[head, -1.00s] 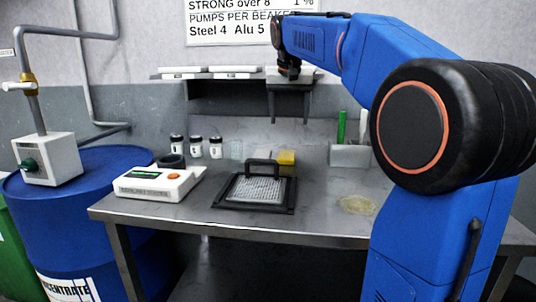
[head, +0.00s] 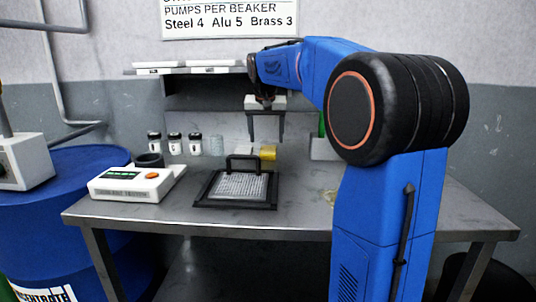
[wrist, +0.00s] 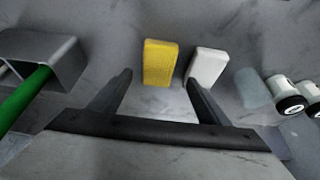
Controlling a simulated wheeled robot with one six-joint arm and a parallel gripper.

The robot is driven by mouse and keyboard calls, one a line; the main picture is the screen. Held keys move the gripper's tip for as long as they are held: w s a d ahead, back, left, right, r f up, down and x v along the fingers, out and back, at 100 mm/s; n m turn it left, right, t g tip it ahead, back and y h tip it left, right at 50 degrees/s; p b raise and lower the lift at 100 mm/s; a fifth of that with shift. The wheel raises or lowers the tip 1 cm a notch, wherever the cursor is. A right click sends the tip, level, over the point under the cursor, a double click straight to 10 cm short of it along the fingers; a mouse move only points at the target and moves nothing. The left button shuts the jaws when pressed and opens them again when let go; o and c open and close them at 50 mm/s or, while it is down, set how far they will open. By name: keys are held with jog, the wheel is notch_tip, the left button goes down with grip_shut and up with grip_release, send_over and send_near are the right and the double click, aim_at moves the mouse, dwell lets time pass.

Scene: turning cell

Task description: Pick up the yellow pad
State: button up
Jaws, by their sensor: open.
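The yellow pad (head: 268,152) lies on the metal table behind the black-framed tray. In the wrist view the yellow pad (wrist: 160,63) lies beyond my fingertips, in line with the gap between them. A white pad (wrist: 207,66) lies close to its right, roughly in line with my right fingertip. My gripper (head: 266,141) is open and empty, pointing down above the back of the table. Its two dark fingers also show in the wrist view (wrist: 159,78), spread apart. Whether the fingertips are level with the pad is hard to tell.
A black-framed tray with a handle (head: 237,203) sits in front of the pad. A white device (head: 132,183) is at left. Small jars (head: 174,143) and a clear beaker (head: 216,146) stand at the back. A grey holder with a green rod (wrist: 62,58) is nearby.

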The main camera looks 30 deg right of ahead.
aim_at(268, 149)
jog(key=shift+x, duration=2.75)
jog(key=shift+s+d+f, duration=0.1)
jog(key=shift+s+f, duration=0.1)
jog(key=shift+f, duration=0.05)
jog(key=c, duration=1.1)
jog(key=shift+c, duration=0.2)
